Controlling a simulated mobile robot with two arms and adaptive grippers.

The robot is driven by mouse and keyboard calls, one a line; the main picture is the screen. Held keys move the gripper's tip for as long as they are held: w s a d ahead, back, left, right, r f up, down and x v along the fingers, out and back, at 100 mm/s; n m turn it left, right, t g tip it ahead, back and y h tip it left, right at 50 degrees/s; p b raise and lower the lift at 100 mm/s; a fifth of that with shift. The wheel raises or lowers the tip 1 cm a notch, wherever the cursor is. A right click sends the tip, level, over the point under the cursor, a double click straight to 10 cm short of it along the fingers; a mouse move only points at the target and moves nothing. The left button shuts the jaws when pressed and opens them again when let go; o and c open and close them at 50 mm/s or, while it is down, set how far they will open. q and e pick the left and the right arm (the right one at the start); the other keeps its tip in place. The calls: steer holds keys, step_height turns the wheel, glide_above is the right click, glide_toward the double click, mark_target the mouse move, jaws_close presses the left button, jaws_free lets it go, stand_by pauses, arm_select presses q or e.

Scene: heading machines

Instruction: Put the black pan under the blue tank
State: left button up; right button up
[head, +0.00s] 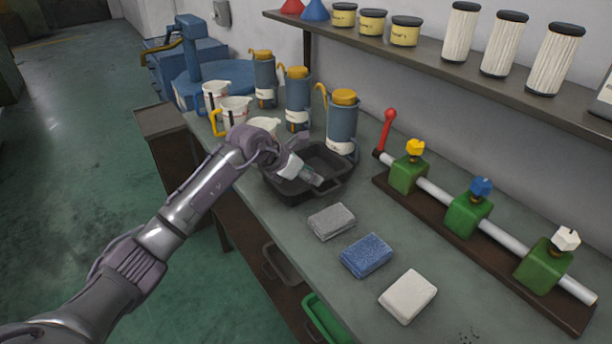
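The black pan (335,160) is a shallow rectangular tray with raised walls, lying on the grey workbench. My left gripper (314,179) reaches over the pan from the left, its fingertips pointing down toward the pan's near right wall. The fingers are small and partly overlap the dark pan, so I cannot tell whether they are open or touch it. A large blue round tank (208,83) stands at the far left end, with a blue post and pipe on top. Its underside is hidden behind the jugs and bench. My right gripper is not in view.
White measuring jugs (233,108) and blue-grey cans (342,120) stand behind the pan. Grey, blue (367,255) and white sponges lie in front. A pipe with green valves (468,216) is at right. A green pan (325,322) and a dark one sit below.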

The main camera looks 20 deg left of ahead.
arm_select(q)
steer(key=p+x, duration=0.1)
steer(key=x, duration=0.4)
steer(key=shift+d+r, duration=0.1)
steer(key=shift+s, duration=0.1)
jaws_close()
